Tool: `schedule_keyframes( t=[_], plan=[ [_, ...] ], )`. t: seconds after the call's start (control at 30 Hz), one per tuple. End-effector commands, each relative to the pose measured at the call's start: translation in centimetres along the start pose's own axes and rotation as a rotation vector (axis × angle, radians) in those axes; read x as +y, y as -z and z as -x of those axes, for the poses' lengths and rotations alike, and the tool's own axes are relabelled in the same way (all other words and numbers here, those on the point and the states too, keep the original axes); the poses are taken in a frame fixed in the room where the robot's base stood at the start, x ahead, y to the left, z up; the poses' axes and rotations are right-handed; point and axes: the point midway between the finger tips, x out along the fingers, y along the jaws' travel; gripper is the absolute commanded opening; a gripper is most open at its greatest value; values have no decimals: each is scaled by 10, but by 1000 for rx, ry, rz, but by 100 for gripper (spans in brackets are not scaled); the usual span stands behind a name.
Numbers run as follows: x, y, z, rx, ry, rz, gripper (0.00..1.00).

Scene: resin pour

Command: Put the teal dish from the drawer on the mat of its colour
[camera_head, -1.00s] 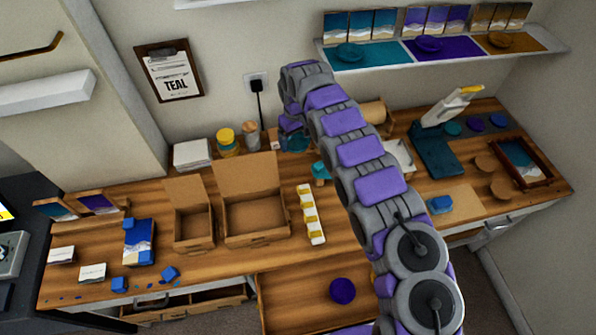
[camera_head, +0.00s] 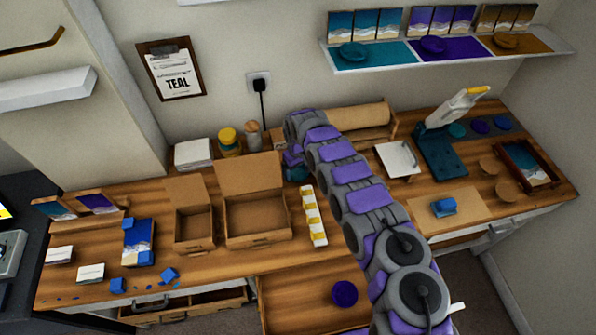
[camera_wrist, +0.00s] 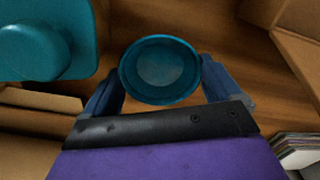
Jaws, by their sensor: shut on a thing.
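The teal dish (camera_wrist: 160,70) is held between the two fingers of my gripper (camera_wrist: 158,86) in the wrist view. In the head view my gripper (camera_head: 292,160) is low over the back of the bench, right of the large open box, and mostly hidden by my arm. A bit of teal (camera_head: 298,173) shows beside it; I cannot tell whether this is the dish. The teal mat (camera_head: 378,57) lies at the left of the wall shelf and carries another teal dish (camera_head: 353,51). The open drawer (camera_head: 290,290) holds a purple dish (camera_head: 344,293).
A teal object with a rounded knob (camera_wrist: 35,48) is close left of the held dish. Open cardboard boxes (camera_head: 256,222) and a white-and-yellow strip (camera_head: 313,216) stand nearby. The shelf also has purple (camera_head: 458,50) and ochre (camera_head: 520,44) mats. A clipboard (camera_head: 171,69) reads TEAL.

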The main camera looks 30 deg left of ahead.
Motion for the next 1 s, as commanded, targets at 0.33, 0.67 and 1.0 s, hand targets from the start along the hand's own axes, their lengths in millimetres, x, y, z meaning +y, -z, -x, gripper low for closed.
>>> schedule_keyframes(
  t=[0.33,0.67,1.0],
  plan=[
    [1,-2,-10,1,1,-1,59],
    [0,-1,-12,-1,1,0,100],
    [1,-1,4,1,-1,0,100]
  ],
)
